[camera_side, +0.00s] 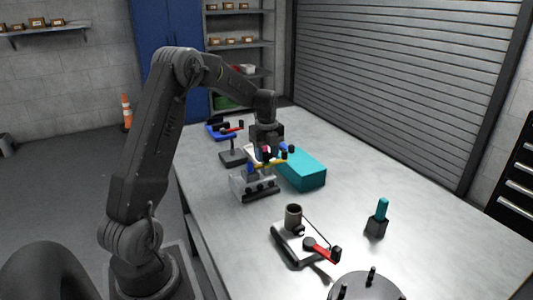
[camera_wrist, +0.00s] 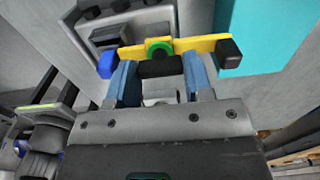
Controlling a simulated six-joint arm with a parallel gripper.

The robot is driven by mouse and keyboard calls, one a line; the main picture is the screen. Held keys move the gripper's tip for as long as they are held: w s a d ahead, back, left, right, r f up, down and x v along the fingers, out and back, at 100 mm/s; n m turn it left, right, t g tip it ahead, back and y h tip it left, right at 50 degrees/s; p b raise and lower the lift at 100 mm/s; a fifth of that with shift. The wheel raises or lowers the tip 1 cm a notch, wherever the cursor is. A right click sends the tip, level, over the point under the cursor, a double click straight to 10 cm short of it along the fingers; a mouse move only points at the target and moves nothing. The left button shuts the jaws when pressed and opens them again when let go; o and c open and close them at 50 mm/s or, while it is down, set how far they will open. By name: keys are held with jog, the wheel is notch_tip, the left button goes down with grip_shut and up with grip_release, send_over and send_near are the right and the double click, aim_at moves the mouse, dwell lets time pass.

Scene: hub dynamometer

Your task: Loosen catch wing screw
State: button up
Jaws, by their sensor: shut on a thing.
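The wing screw is a yellow bar (camera_wrist: 200,44) with a green round hub, a blue knob at its left end and a black knob at its right end. In the side view the yellow bar (camera_side: 270,162) shows just under my gripper. My gripper (camera_wrist: 160,72) points down over it, its two blue fingers reaching the bar on either side of the hub. It is shut on the wing screw; a black block shows between the fingers, and the exact contact is hard to see. Below is a grey fixture (camera_side: 238,187) with dark knobs, partly hidden by my gripper.
A teal box (camera_side: 305,172) stands close to the right of my gripper. A stand with a blue part (camera_side: 217,132) is behind. Nearer are a plate with a cup and red lever (camera_side: 321,250), a teal-handled tool (camera_side: 382,210) and a round disc (camera_side: 365,290). The right tabletop is mostly clear.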

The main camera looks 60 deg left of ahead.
jog(key=shift+c, duration=1.3)
